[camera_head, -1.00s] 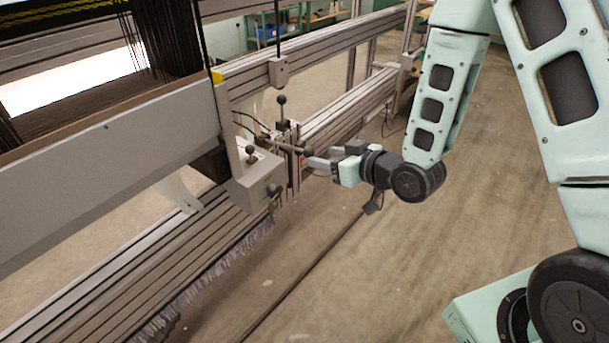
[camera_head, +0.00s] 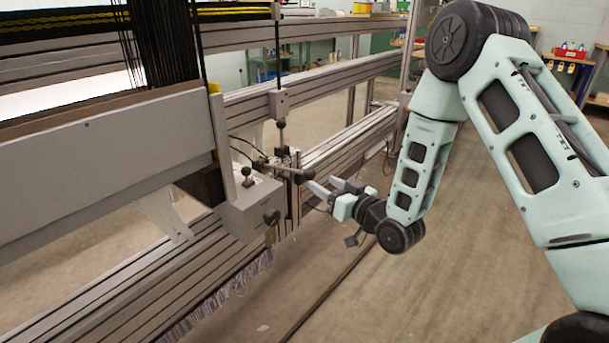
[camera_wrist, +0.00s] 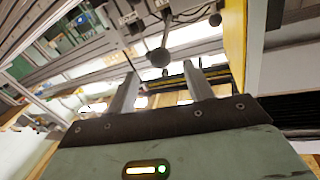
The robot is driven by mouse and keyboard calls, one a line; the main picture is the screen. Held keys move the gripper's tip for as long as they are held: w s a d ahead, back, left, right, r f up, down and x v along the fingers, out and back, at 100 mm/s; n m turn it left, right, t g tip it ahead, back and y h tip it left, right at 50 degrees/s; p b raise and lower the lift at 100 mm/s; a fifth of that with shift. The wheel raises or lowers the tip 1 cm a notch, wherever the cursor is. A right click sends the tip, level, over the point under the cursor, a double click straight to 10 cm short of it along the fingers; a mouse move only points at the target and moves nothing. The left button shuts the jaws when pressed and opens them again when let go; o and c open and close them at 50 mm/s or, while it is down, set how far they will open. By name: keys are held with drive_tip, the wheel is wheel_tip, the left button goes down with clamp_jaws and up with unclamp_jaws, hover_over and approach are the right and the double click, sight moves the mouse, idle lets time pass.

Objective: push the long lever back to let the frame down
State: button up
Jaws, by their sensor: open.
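The long lever (camera_head: 285,170) is a grey rod with a dark round knob (camera_head: 308,174). It sticks out to the right, nearly level, from the mechanism beside the grey box on the loom. My gripper (camera_head: 325,186) is open and empty, just right of and below the knob, with its fingers pointing towards the loom. In the wrist view a dark ball knob (camera_wrist: 160,58) on a rod shows just beyond and between the fingertips of my gripper (camera_wrist: 161,74). A small gap seems to lie between them; contact cannot be told.
The grey control box (camera_head: 248,205) carries a short black-knobbed lever (camera_head: 247,175). An upright black-knobbed rod (camera_head: 281,130) stands behind the long lever. Slotted metal beams (camera_head: 345,142) run behind. The wooden floor (camera_head: 420,300) at right is clear.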

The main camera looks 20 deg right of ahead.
drive_tip(key=b, duration=0.2)
approach(283, 169)
drive_tip(key=w, duration=0.3)
drive_tip(key=w+r, duration=0.1)
drive_tip(key=shift+w+d+r, duration=0.1)
drive_tip(key=shift+w+d, duration=0.1)
drive_tip(key=shift+d, duration=0.15)
drive_tip(key=shift+p, duration=0.35)
clamp_jaws()
